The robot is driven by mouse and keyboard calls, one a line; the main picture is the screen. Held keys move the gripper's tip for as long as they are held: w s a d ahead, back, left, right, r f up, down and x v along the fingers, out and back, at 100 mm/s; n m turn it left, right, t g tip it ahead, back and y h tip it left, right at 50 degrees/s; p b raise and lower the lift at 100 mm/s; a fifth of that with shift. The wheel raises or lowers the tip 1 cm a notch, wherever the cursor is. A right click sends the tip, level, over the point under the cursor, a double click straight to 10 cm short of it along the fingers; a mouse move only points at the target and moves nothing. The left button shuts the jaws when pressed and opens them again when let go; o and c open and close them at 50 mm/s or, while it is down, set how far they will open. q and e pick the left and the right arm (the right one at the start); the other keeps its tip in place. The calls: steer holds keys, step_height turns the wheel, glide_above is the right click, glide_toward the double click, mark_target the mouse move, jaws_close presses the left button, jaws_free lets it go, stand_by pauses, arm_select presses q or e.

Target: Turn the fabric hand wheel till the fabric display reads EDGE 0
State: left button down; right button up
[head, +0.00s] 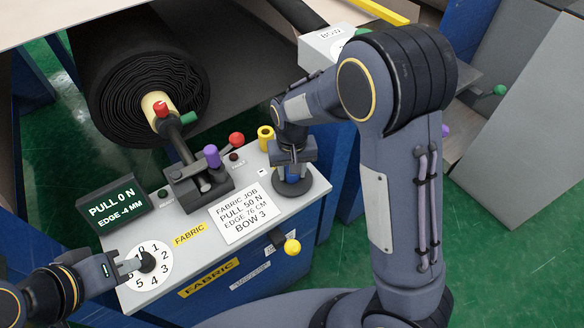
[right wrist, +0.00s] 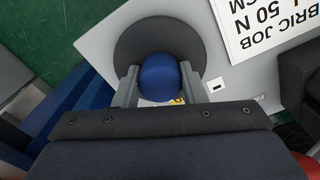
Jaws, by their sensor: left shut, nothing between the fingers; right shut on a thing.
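The fabric display (head: 113,206) reads PULL 0 N and EDGE -4 MM. The hand wheel, a dark disc (head: 312,186), lies flat on the console's right end. It also shows in the right wrist view (right wrist: 130,42). A blue knob (right wrist: 160,78) stands on it. My right gripper (head: 293,172) is shut on the blue knob from above, one finger on each side. My left gripper (head: 131,266) is shut and empty. Its tips are beside the black knob (head: 147,262) of the numbered dial; I cannot tell whether they touch it.
Levers with purple (head: 211,155) and red (head: 236,139) knobs stand mid-console. A yellow ball knob (head: 292,247) sticks out in front. The dark fabric roll (head: 125,85) is behind.

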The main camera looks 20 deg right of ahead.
steer(key=m+p, duration=0.2)
steer(key=m, duration=0.4)
steer(key=shift+r, duration=0.15)
steer(key=m+p, duration=0.2)
steer(key=m, duration=0.3)
steer(key=shift+m, duration=0.4)
steer(key=o, duration=1)
step_height(320, 180, up, 8)
steer(key=shift+f, duration=0.2)
